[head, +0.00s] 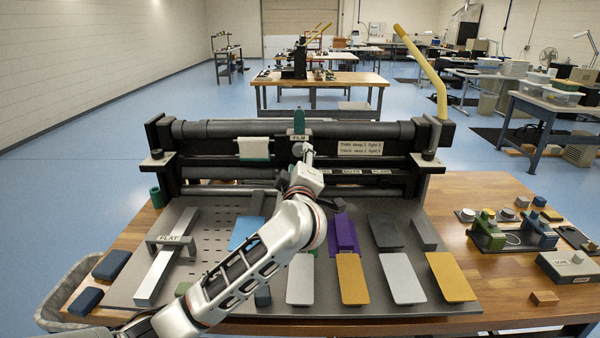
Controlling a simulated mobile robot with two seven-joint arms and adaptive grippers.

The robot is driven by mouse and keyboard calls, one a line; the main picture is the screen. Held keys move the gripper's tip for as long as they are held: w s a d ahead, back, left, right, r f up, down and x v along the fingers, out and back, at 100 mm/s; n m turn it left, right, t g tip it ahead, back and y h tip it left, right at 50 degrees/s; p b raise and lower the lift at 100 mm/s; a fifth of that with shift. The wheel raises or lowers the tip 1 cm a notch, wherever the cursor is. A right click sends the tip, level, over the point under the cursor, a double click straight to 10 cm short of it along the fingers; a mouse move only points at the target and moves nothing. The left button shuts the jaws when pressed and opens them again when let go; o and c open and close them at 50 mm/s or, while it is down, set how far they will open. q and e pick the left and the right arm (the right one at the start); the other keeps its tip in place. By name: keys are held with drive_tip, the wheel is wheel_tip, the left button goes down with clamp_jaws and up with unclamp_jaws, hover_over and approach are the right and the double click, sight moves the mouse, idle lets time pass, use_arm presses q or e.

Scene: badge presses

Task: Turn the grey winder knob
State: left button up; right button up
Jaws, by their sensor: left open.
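The wide dark roller press (230,130) stands at the back of the wooden table. A small grey round part (297,149), which looks like the winder knob, sits just below the FILM label (299,137) at the middle of the press. My left gripper (307,154) is at the front of the press, close to this part and slightly to its right. It is open. The fingers are small here and partly hidden by my wrist, so I cannot tell whether they touch or surround the knob. My right gripper is not in view.
A grey plate (390,308) in front of the press carries a FLAT bar (165,260) and several coloured slabs, including a yellow one (450,277). A yellow lever (420,65) rises at the right. Small green and blue presses (510,232) stand on the table's right side.

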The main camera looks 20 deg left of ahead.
use_arm(q)
drive_tip(key=v, duration=0.7)
drive_tip(key=shift+s, duration=0.2)
drive_tip(key=shift+d, duration=0.1)
